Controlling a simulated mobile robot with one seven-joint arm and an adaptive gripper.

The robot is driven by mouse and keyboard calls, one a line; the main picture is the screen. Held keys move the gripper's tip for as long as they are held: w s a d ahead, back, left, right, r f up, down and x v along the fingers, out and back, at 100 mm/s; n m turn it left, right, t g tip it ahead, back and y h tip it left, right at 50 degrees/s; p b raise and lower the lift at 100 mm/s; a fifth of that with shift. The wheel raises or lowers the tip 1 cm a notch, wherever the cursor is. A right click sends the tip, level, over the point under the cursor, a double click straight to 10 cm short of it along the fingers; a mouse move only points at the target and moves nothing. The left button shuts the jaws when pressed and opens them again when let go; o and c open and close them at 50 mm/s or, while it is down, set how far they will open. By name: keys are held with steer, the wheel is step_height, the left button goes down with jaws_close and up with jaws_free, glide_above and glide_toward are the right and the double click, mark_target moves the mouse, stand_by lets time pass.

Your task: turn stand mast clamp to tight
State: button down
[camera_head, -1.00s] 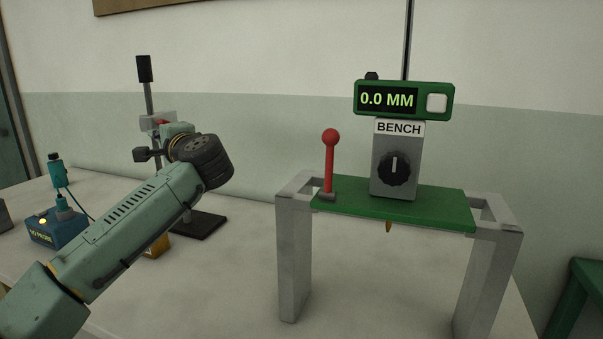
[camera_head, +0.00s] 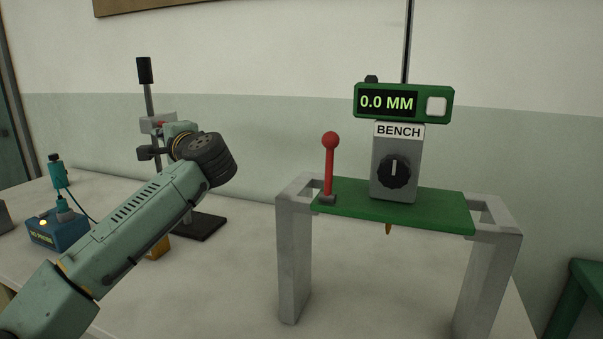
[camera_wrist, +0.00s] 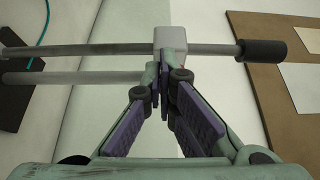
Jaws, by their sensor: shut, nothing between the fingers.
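The stand (camera_head: 145,72) is a dark upright mast with a black top cap and a dark flat base (camera_head: 200,227), at the left of the bench in the head view. A grey clamp block with a bit of red (camera_head: 157,122) shows on the mast, partly hidden by my wrist. In the wrist view the mast (camera_wrist: 218,50) runs sideways and a pale grey block (camera_wrist: 170,38) sits on it. My gripper (camera_wrist: 164,88) is shut and empty, its fingertips close in front of that block. Contact cannot be told. The clamp's setting is not readable.
A green and grey bench gauge (camera_head: 404,103) reading 0.0 MM stands to the right, with a red-knobbed lever (camera_head: 329,165) and a black dial (camera_head: 397,171). A blue probe box (camera_head: 57,230) with a teal cable is at left.

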steer(key=shift+r, duration=0.15)
steer(key=shift+s+r, duration=0.1)
steer(key=shift+r, duration=0.3)
steer(key=shift+r+p, duration=0.3)
steer(key=shift+r, duration=0.3)
stand_by(0.6)
steer(key=shift+s+a+r, duration=0.1)
steer(key=shift+s+a, duration=0.05)
steer(key=shift+s, duration=0.05)
steer(key=s+d+b, duration=0.2)
steer(key=d, duration=0.3)
steer(key=shift+d, duration=0.35)
